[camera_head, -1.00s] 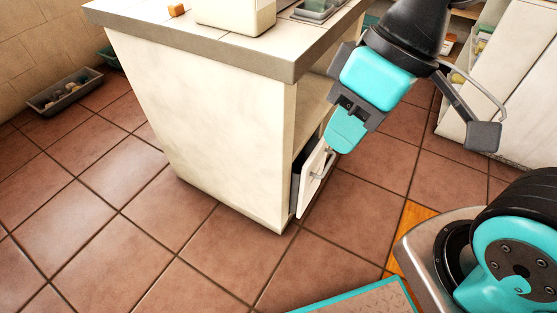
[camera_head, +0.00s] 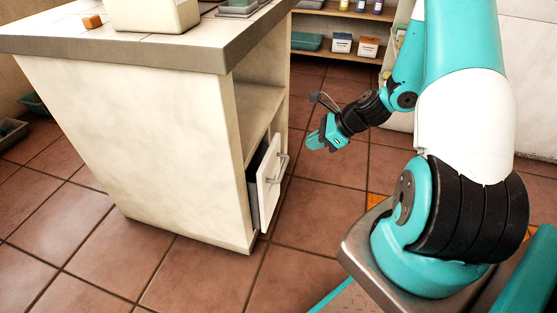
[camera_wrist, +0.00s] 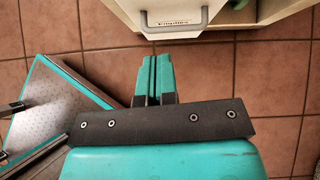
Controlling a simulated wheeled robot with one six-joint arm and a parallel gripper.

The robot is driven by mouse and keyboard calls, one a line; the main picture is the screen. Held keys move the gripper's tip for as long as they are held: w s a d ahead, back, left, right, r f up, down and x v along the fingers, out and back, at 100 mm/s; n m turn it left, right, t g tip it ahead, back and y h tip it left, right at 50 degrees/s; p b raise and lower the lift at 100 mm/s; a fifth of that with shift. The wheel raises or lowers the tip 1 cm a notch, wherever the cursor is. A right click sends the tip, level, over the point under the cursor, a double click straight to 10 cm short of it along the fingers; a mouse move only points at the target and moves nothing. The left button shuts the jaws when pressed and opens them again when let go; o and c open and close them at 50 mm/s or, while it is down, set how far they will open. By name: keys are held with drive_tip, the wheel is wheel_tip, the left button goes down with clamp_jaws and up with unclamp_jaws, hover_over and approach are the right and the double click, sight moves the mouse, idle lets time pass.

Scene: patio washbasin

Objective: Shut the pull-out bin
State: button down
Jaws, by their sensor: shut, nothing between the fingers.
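The pull-out bin (camera_head: 268,187) is low in the near end of the white cabinet. Its white front stands out from the cabinet, and a strip of dark bin side shows behind it, so it is partly open. A grey bar handle (camera_head: 283,166) is on the front.
The cabinet (camera_head: 130,135) has an open shelf space above the bin and a grey worktop (camera_head: 110,52) with a pale container (camera_head: 150,12). Shelves with boxes (camera_head: 341,42) stand at the back. Tiled floor is clear in front of the bin.

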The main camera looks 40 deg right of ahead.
sight(271, 158)
drive_tip(key=shift+m, duration=0.6)
drive_tip(key=b+x, duration=0.2)
drive_tip(key=x, duration=0.2)
drive_tip(key=b+x, duration=0.2)
drive_tip(key=x, duration=0.2)
drive_tip(key=b+x, duration=0.2)
drive_tip(key=x, duration=0.2)
drive_tip(key=shift+w+d, duration=0.25)
drive_tip(key=shift+w, duration=0.25)
drive_tip(key=shift+w+a+r, duration=0.1)
drive_tip(key=shift+w+a, duration=0.25)
drive_tip(key=shift+w, duration=0.15)
drive_tip(key=shift+a+r, duration=0.1)
